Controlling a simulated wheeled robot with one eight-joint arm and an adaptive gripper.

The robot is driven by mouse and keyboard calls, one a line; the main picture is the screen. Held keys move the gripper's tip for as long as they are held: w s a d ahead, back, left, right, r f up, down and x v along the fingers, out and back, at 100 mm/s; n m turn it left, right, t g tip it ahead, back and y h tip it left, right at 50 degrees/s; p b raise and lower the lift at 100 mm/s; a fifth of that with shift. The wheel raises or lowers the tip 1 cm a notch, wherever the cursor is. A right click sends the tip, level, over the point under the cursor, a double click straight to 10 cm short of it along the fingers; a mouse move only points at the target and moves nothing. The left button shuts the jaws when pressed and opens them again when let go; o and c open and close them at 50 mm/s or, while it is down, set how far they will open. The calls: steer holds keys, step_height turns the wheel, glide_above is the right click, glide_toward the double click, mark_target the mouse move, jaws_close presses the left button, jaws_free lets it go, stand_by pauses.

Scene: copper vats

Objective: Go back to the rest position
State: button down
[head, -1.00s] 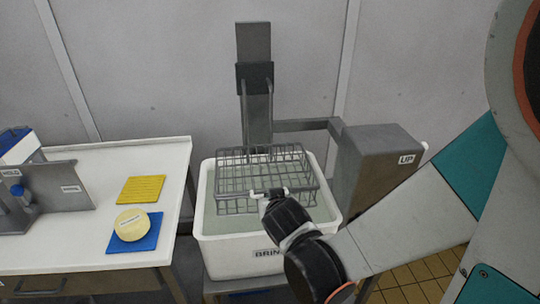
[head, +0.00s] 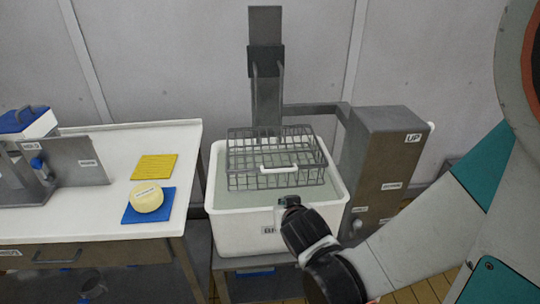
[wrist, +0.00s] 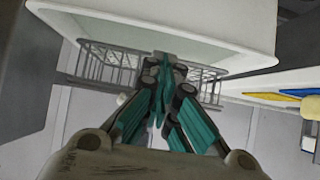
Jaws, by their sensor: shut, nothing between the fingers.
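My gripper (head: 289,203) is in front of the white tub's near rim in the head view, below and apart from the basket handle. In the wrist view its teal fingers (wrist: 165,80) are closed together with nothing between them. The wire basket (head: 250,150) hangs at the white tub (head: 250,235), with its white handle (head: 279,169) facing me. The basket also shows behind the fingers in the wrist view (wrist: 105,62).
A grey box labelled UP (head: 385,165) stands right of the tub, beside the upright post (head: 265,90). At left, the white table (head: 100,220) holds a yellow cheese (head: 147,197) on a blue mat (head: 130,215), and a yellow mat (head: 154,167).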

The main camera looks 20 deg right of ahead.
steer(key=s+r+n+g+y, duration=0.2)
steer(key=s+r+g, duration=0.1)
steer(key=s+r, duration=0.7)
steer(key=s, duration=0.3)
steer(key=shift+s+a+r+g, duration=0.2)
steer(key=shift+s+r+g, duration=0.05)
steer(key=shift+r+g, duration=0.1)
stand_by(0.8)
